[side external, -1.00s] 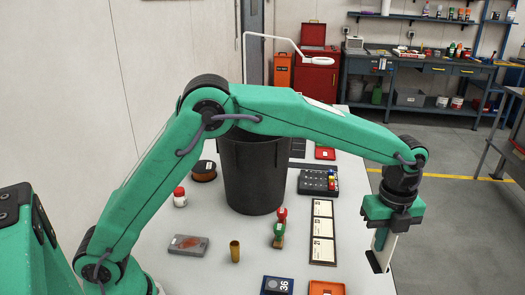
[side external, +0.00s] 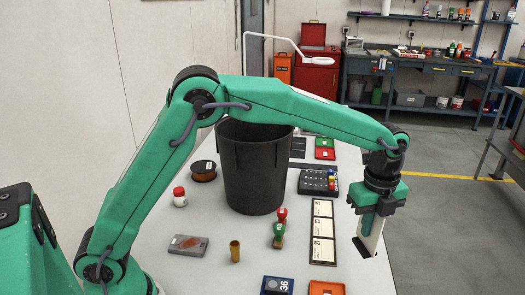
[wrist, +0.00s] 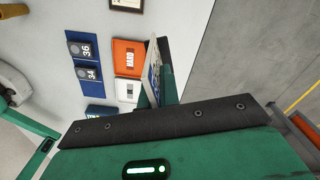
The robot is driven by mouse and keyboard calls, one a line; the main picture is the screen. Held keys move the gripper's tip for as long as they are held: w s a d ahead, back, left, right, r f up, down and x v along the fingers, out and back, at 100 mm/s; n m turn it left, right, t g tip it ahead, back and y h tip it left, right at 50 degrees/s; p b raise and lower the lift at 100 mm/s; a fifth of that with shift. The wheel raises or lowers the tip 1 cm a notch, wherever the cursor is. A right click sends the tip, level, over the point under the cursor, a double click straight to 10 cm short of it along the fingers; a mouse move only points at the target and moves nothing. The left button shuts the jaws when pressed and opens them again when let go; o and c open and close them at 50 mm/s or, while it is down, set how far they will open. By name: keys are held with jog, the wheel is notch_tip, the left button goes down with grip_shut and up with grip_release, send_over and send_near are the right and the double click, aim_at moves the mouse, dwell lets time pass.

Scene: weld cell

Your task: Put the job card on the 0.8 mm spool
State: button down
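My gripper (side external: 370,240) is at the right edge of the table, raised above it and pointing down. It is shut on a thin white card, which I take as the job card (side external: 375,236); in the wrist view the card (wrist: 152,76) stands edge-on between the fingers, with blue print on its face. A dark spool wound with copper-brown wire (side external: 203,172) lies on the table left of the bin, far from my gripper. Its size label is too small to read.
A tall black bin (side external: 254,175) stands between my gripper and the spool. A white jar with red lid (side external: 180,197), grey case (side external: 188,245), brass cylinder (side external: 235,251), red-and-green stamps (side external: 279,232), framed cards (side external: 322,231) and a black tray (side external: 318,181) occupy the table.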

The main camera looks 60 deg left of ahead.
jog(key=s+a+r+n, duration=0.2)
jog(key=a+n, duration=0.3)
jog(key=a, duration=0.6)
jog(key=s+a+r+n, duration=0.2)
jog(key=a+n, duration=0.3)
jog(key=a, duration=0.5)
jog(key=s+a+r+n, duration=0.1)
jog(key=s+a+n, duration=1.15)
jog(key=a, duration=0.65)
jog(key=m, duration=0.9)
send_over(201, 170)
jog(key=shift+s+f, duration=0.1)
jog(key=shift+f, duration=0.95)
jog(key=shift+f, duration=5)
jog(key=shift+f, duration=0.15)
